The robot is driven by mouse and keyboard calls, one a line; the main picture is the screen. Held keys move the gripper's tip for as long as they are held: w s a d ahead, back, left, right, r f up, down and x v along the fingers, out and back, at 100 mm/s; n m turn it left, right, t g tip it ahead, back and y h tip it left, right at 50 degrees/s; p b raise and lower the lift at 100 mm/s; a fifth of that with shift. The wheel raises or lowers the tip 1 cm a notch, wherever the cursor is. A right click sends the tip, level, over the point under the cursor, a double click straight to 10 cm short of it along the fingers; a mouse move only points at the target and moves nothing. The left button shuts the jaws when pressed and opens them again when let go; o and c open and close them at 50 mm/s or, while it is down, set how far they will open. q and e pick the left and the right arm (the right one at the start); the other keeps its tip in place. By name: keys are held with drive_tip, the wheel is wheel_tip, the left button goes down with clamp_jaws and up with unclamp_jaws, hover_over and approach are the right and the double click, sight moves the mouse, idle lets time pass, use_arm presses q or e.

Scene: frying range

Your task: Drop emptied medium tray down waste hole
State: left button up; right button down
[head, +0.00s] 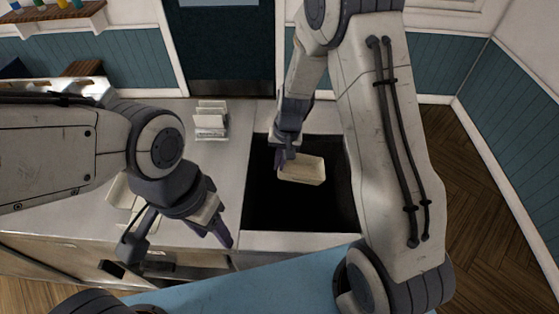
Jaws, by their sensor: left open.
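The tray (303,170) is small, cream-coloured and shaped like a shallow box. It is in the head view, over the dark square waste hole (268,208) in the counter. My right gripper (284,160) is at the tray's left end, with its fingers shut on that edge. The tray looks tilted, and no contents show in it. My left gripper (222,232) is open and empty over the counter, to the left of the hole. My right arm covers part of the hole's right side.
A rack of white trays or cartons (211,120) stands on the pale counter (222,160) left of the hole. Other pale items lie partly hidden behind my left arm. A dark door (228,45) and teal panelled walls stand behind. Wooden floor (480,190) shows at right.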

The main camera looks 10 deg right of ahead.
drive_tip(key=shift+f, duration=0.5)
drive_tip(key=c, duration=1)
unclamp_jaws()
drive_tip(key=shift+r, duration=0.15)
wheel_tip(320, 180, up, 10)
drive_tip(key=d+b, duration=0.1)
drive_tip(key=b, duration=0.1)
drive_tip(key=shift+s+d, duration=0.2)
drive_tip(key=shift+r, duration=0.1)
